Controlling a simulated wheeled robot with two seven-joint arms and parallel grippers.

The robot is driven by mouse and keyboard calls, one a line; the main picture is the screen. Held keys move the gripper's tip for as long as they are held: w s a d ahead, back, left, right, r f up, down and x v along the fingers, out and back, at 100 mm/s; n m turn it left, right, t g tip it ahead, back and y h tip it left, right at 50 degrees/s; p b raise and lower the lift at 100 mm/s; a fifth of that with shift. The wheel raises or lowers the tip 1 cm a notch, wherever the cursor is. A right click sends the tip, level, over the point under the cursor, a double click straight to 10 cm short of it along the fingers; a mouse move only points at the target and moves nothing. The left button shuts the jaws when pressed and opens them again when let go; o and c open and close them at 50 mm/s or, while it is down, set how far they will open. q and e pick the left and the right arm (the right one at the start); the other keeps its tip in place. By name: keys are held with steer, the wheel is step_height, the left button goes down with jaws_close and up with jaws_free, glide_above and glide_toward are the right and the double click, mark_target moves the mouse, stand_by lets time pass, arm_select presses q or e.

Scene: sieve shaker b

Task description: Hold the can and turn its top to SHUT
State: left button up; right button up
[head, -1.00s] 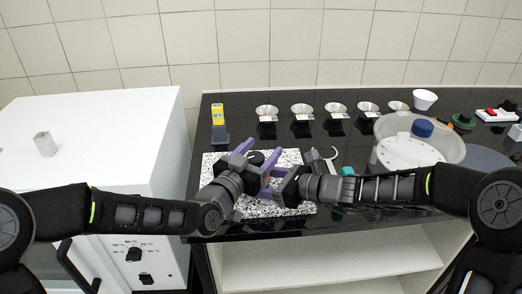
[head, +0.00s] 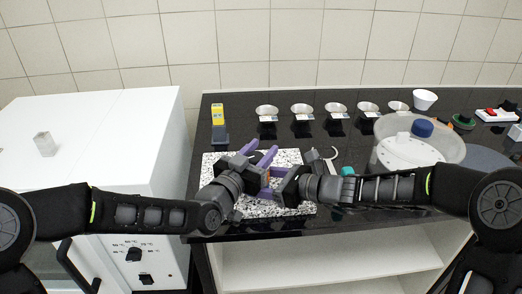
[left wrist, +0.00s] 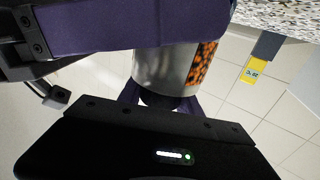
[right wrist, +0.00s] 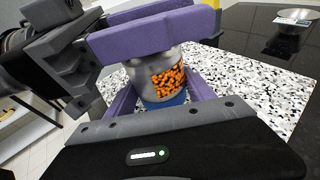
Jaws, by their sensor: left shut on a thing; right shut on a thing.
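The can (right wrist: 142,67) is a silvery cylinder with a window of orange pieces and a blue lower end. It also shows in the left wrist view (left wrist: 160,66), with a dark end beside my left palm. My left gripper (head: 262,153), with purple fingers, is shut on the can's dark top. My right gripper (head: 265,188) is shut on the can's lower part, around the blue end. The fingers hide most of the can in the head view. I cannot read any SHUT mark.
A speckled board (head: 292,157) lies under the grippers on the black counter. Several small bowls on scales stand behind it, with a yellow-topped item (head: 217,115) at the left. A large pale drum (head: 405,152) stands right. A white cabinet (head: 90,130) stands left.

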arm_select(q)
steer(key=shift+h, duration=0.3)
jaws_close()
steer(key=shift+m+g+h, duration=0.5)
steer(key=shift+m+g, duration=0.1)
steer(key=shift+s+d+m+g+h, duration=0.2)
steer(key=shift+m+g+h, duration=0.65)
steer(key=shift+g, duration=0.15)
steer(key=shift+s+d+m+g+h, duration=0.2)
steer(key=shift+m+g+h, duration=0.65)
steer(key=shift+g, duration=0.15)
steer(key=o, duration=1.3)
jaws_free()
steer(key=shift+o, duration=0.2)
steer(key=shift+a, duration=0.1)
steer(key=v, duration=1.2)
